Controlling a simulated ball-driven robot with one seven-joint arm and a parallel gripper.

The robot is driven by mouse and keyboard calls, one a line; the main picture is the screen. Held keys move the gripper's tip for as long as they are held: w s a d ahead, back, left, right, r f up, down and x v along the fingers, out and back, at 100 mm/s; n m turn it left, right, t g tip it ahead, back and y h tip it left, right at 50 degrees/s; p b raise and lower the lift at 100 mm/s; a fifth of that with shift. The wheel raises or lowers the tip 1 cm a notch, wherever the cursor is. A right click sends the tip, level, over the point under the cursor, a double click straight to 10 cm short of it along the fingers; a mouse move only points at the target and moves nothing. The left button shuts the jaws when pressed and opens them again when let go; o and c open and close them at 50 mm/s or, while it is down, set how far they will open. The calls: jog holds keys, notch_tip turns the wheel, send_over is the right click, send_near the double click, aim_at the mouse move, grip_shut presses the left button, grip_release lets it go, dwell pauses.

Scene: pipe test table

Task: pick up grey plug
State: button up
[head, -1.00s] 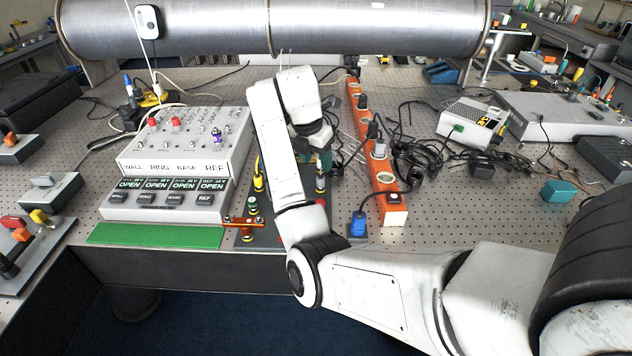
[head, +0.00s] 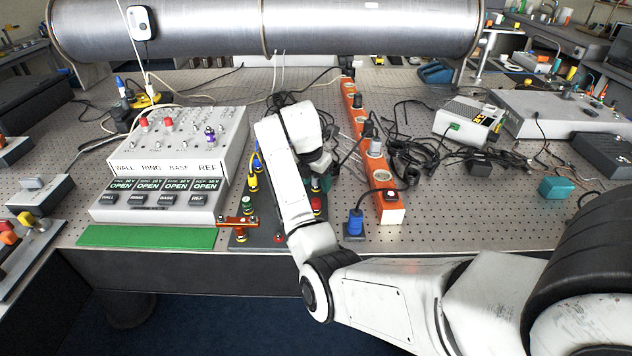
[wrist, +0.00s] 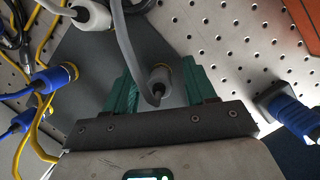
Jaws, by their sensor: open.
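In the wrist view a grey plug (wrist: 160,78) with a grey cable stands between the two teal jaws of my gripper (wrist: 159,69). The jaws are apart, one on each side of the plug, with a visible gap on the left. I cannot tell whether the right jaw touches it. A second grey plug (wrist: 92,14) sits farther off at the top left, on the dark plate (wrist: 85,55). In the head view my gripper (head: 325,182) shows only partly behind my arm, low over the dark plate. The plug between the jaws is hidden there.
An orange power strip (head: 391,214) with plugs and loose black cables lies to the right. A labelled switch box (head: 180,175) stands left.

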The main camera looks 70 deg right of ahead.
grip_shut()
dwell(0.4)
jog(key=shift+r, duration=0.15)
jog(key=shift+r, duration=0.55)
jog(key=s+a+r+p, duration=0.9)
jog(key=s+r, duration=0.1)
jog(key=r, duration=0.1)
jog(key=shift+a+r, duration=0.3)
jog(key=shift+s, duration=0.1)
